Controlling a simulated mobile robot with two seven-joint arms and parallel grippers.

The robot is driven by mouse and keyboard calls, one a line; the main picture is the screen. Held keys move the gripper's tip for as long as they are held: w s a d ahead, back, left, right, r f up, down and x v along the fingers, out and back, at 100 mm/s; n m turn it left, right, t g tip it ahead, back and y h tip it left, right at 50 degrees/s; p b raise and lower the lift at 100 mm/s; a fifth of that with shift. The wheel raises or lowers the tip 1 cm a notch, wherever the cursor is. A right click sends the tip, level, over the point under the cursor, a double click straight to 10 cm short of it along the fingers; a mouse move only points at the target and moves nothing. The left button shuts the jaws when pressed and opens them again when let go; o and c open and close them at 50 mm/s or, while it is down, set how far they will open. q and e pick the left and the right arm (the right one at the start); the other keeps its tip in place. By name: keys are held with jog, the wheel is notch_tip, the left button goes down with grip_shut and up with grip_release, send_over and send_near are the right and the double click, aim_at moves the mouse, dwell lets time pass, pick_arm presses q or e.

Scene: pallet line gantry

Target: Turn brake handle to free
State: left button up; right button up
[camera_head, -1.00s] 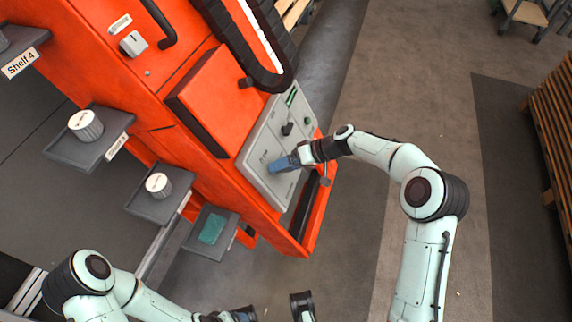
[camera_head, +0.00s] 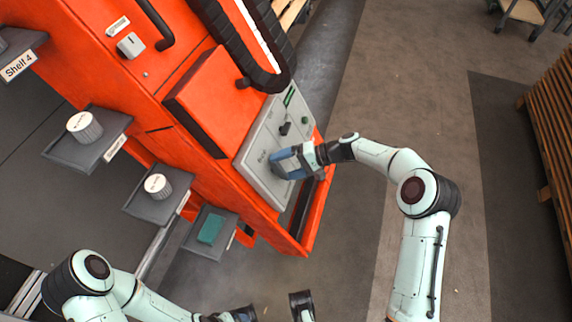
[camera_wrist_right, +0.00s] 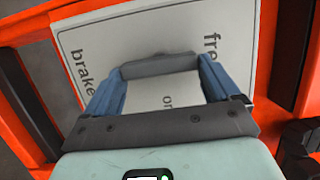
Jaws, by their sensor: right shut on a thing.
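The brake handle (camera_wrist_right: 160,66) is a grey bar on a pale panel, seen in the right wrist view lying across between the blue fingertips. My right gripper (camera_wrist_right: 160,74) is shut on it, one finger at each end. The panel (camera_wrist_right: 105,38) bears "brake" at the left, "free" at the upper right, and "on" between the fingers. In the head view, my right gripper (camera_head: 278,163) is at the lower part of the control panel (camera_head: 262,141), and the handle is mostly hidden by the fingers.
The orange machine (camera_head: 200,160) fills the left middle, with a black cable chain (camera_head: 250,55) above the panel. Grey shelves (camera_head: 85,150) with white containers are at left.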

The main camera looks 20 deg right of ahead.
dwell(0.5)
jog(key=o, duration=0.8)
jog(key=shift+d, duration=0.15)
jog(key=p+v, duration=0.1)
jog(key=v, duration=1.2)
jog(key=shift+s+d, duration=0.1)
jog(key=shift+s, duration=0.05)
